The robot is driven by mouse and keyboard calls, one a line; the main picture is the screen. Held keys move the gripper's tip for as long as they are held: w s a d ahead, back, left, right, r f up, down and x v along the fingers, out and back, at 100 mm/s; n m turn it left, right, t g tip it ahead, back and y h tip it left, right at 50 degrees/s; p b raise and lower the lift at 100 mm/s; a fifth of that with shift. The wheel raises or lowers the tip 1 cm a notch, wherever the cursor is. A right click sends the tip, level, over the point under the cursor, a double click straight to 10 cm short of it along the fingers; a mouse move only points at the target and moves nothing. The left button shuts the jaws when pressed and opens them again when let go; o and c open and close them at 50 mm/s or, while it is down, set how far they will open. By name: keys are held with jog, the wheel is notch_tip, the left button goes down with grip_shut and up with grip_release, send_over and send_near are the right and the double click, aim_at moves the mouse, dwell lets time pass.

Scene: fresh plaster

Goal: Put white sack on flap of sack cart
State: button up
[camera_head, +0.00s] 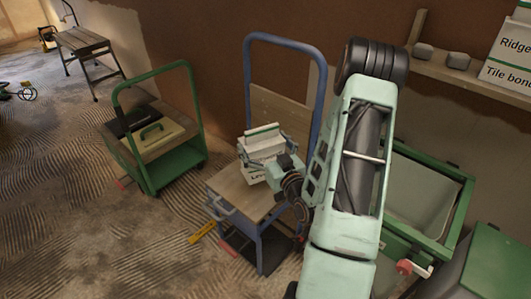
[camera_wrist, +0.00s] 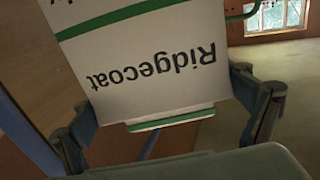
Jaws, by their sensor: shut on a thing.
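The white sack (camera_head: 262,133) with green stripes is between the fingers of my gripper (camera_head: 265,147). In the wrist view the sack (camera_wrist: 150,60) shows the word Ridgecoat upside down, with a finger at each side. The blue-framed sack cart (camera_head: 248,110) stands mid-picture, its wooden flap (camera_head: 233,186) level at the front. The sack is over the back part of the flap. I cannot tell whether it touches the wood. My arm hides the cart's right side.
A green cart (camera_head: 184,163) with a case on it stands to the left. A green-framed bin (camera_head: 420,190) is at the right, partly behind my arm. A shelf (camera_head: 440,68) with white packs (camera_head: 510,50) is on the right wall. A yellow tool (camera_head: 202,233) lies on the floor.

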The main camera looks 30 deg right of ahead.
jog(key=w+d+f+b, duration=0.1)
jog(key=w+f+b, duration=0.2)
jog(key=w+f, duration=0.3)
jog(key=shift+w+f+b, duration=0.3)
jog(key=shift+w+f, duration=0.1)
jog(key=shift+f, duration=1.3)
jog(key=shift+d+f, duration=0.1)
jog(key=shift+f, duration=0.1)
jog(key=o, duration=1.8)
jog(key=shift+f, duration=0.1)
jog(key=shift+c, duration=0.2)
jog(key=shift+s, duration=0.1)
jog(key=s+p, duration=0.1)
jog(key=s, duration=1.1)
jog(key=shift+a+p, duration=0.3)
jog(key=shift+p, duration=0.05)
